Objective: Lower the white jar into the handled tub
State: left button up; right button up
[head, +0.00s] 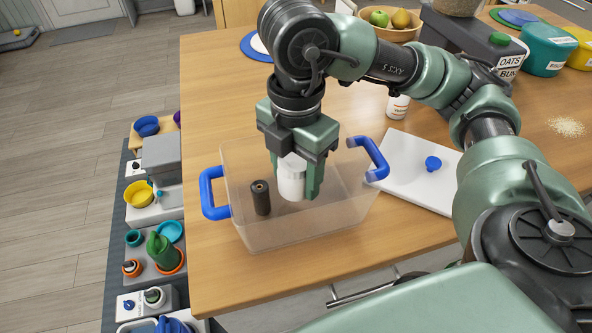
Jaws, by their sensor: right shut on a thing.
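The handled tub (335,226) is a clear box with blue handles at its left and right ends, standing on the wooden table. My right gripper (296,188) points down over the tub and is shut on the white jar (291,180). The jar is upright between the fingers, within the tub's outline. I cannot tell whether its base touches the tub floor. A dark cylinder (261,198) stands in the tub just left of the jar. My left gripper is not in view.
A white board (420,175) with a blue knob-like item (433,163) lies right of the tub. A small white bottle (398,106) stands behind it. A fruit bowl (391,30) and a dark oats bin (470,50) are at the back. The table left of the tub is clear.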

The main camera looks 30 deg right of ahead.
aim_at(296, 158)
jog(key=o, duration=1.5)
jog(key=shift+r+p, duration=0.4)
notch_tip(296, 158, up, 11)
jog(key=p, duration=1)
jog(key=shift+r, duration=0.1)
jog(key=w+d+r, duration=0.2)
jog(key=w+d, duration=0.6)
jog(key=d, duration=0.2)
jog(key=w+d+r, duration=0.2)
jog(key=w+d, duration=0.6)
jog(key=d, duration=0.3)
jog(key=shift+d+r+p, duration=0.15)
jog(key=shift+r+p, duration=0.05)
jog(key=shift+p, duration=0.25)
